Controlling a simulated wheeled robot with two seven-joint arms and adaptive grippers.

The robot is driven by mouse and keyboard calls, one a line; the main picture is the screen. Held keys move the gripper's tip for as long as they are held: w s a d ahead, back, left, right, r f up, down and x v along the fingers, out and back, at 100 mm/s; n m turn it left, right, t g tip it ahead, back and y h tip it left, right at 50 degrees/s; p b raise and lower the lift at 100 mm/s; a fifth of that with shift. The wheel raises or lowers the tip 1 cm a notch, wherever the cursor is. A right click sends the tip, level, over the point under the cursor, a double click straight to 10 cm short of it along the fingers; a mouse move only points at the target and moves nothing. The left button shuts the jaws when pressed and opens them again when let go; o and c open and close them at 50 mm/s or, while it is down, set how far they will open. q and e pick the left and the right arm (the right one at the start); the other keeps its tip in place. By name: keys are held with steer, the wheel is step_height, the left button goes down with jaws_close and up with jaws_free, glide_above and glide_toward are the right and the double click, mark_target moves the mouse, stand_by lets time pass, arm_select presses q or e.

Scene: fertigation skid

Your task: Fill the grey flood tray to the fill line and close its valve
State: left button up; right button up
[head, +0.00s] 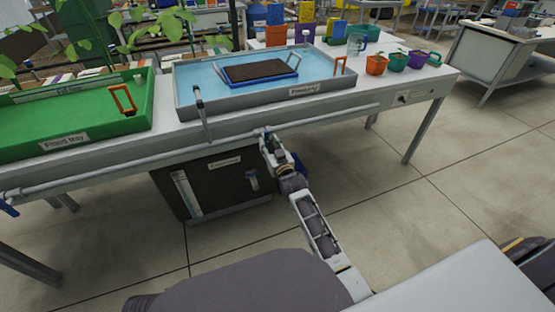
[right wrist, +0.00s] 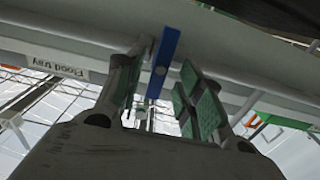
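The grey flood tray (head: 235,108) stands on the bench in the head view, labelled on its front. Light blue water (head: 205,78) covers its floor; I cannot make out the fill line. My right gripper (head: 267,135) is at the pipe below the bench's front edge, under this tray. In the right wrist view, the right gripper (right wrist: 158,95) has its fingers apart, with a blue valve lever (right wrist: 163,62) between them. I see gaps beside the lever and no clear grip. The lever is mostly hidden in the head view. My left gripper is not in view.
A green flood tray (head: 135,117) stands at the left, with another blue lever (head: 8,208) below it. A blue tray of dark soil (head: 262,82) sits inside the grey tray. A dark cabinet (head: 215,180) stands under the bench. Several coloured pots stand at the right.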

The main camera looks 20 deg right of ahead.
steer(key=s, duration=0.8)
steer(key=shift+s+d, duration=0.15)
stand_by(1.6)
